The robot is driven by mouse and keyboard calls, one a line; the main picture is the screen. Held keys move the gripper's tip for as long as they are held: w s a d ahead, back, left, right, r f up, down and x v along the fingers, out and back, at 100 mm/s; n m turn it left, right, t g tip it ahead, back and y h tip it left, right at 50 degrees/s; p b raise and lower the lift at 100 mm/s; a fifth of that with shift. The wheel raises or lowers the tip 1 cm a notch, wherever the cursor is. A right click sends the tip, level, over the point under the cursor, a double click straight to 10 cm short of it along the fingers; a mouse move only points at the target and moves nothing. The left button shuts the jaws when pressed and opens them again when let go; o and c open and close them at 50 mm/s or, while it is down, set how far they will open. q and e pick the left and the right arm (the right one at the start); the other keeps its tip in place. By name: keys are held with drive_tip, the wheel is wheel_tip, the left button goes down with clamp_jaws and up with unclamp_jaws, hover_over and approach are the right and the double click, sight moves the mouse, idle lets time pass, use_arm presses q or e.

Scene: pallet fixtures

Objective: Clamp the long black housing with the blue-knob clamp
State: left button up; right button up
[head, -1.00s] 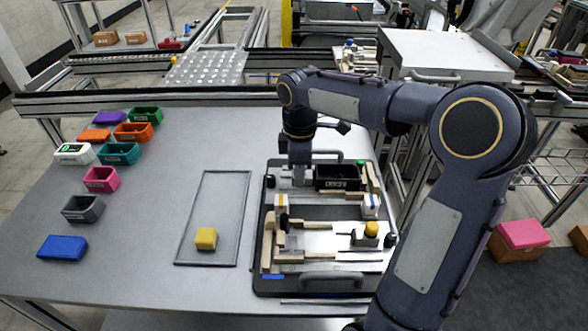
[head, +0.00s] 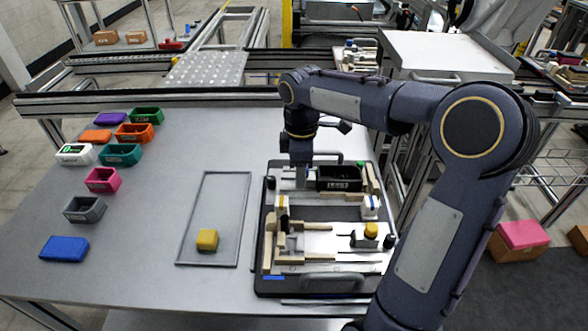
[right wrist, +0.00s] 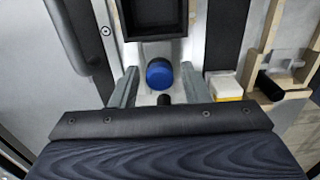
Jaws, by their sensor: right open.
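The long black housing (head: 339,178) sits in the far part of the pallet fixture (head: 262,262). In the right wrist view the housing (right wrist: 155,37) is a dark open box at the top centre. The clamp's blue knob (right wrist: 160,74) stands just in front of the housing in that view, on a pale base. My right gripper (head: 301,181) is at the housing's left end, pointing down. In the right wrist view its open fingers (right wrist: 158,78) stand on either side of the blue knob. I cannot tell whether they touch it. My left gripper is not in view.
A yellow-knob clamp (head: 370,231) and wooden blocks (head: 318,257) stand in the near part of the fixture. Several coloured bins line the table's left side. Bare table lies between.

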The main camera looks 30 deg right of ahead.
drive_tip(key=shift+r+p, duration=3.25)
drive_tip(key=shift+r, duration=0.5)
drive_tip(key=shift+s, duration=0.1)
drive_tip(key=s+a+m+t+y, duration=0.1)
drive_tip(key=s+a+m+t, duration=0.1)
drive_tip(key=s, duration=0.5)
drive_tip(key=s+a+m+t+y, duration=0.1)
drive_tip(key=s+a+m+t, duration=0.1)
drive_tip(key=s+a+m, duration=0.2)
drive_tip(key=s+a+f+m+t+y, duration=0.1)
drive_tip(key=s+a+m, duration=0.2)
drive_tip(key=s+m, duration=0.4)
drive_tip(key=s, duration=0.2)
drive_tip(key=shift+s+a+t+y, duration=0.2)
drive_tip(key=shift+s+t+y, duration=0.15)
drive_tip(key=shift+t+y, duration=0.05)
